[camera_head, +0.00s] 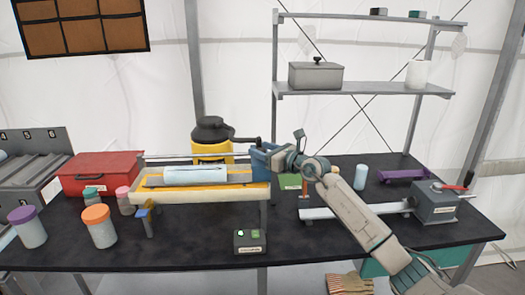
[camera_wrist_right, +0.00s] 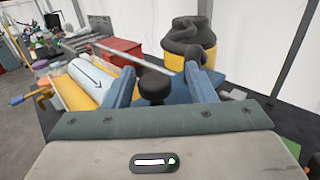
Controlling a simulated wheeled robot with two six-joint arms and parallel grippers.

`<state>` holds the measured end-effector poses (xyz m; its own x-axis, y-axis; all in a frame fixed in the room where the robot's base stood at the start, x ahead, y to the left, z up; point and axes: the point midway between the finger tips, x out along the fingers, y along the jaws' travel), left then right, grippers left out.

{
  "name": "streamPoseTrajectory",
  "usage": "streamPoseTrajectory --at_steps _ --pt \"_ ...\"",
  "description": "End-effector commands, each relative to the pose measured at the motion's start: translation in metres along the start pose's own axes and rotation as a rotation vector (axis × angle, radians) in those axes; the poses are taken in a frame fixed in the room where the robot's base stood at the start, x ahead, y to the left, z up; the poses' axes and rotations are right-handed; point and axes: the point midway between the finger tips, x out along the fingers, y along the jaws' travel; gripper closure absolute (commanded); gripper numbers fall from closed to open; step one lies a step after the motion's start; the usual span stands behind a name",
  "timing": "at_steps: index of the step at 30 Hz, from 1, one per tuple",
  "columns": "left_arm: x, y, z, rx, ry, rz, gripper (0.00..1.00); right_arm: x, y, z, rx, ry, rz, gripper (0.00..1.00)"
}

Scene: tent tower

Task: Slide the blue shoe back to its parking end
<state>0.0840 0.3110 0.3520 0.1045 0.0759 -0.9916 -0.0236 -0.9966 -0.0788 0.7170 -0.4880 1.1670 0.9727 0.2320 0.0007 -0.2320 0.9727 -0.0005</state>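A gap shows at the knob's right side; contact on the left cannot be told. Blue surface of the shoe (camera_wrist_right: 178,100) shows below the knob. A pale blue cylinder (camera_head: 195,175) lies in the frame to the left. My left gripper is not in view.
A yellow canister with a black top (camera_head: 212,140) stands behind the frame. A red box (camera_head: 100,173) and several lidded jars are at left. A small control box (camera_head: 249,241) sits in front. A grey vise-like unit (camera_head: 434,203) is at right.

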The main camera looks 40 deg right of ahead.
Motion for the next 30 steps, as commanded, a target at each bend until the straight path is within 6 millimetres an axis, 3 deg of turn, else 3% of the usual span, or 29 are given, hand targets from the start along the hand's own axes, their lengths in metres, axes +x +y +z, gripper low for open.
streamPoseTrajectory --at_steps 8,27,30 --pt "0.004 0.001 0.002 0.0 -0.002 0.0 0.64 -0.01 -0.001 -0.002 -0.003 0.001 -0.002 0.5" --pt "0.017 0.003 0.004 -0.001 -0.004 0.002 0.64 -0.085 -0.001 -0.002 -0.005 0.006 0.002 0.5" --pt "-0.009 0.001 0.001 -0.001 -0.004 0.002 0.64 -0.089 -0.003 0.006 0.003 0.004 -0.006 0.5"
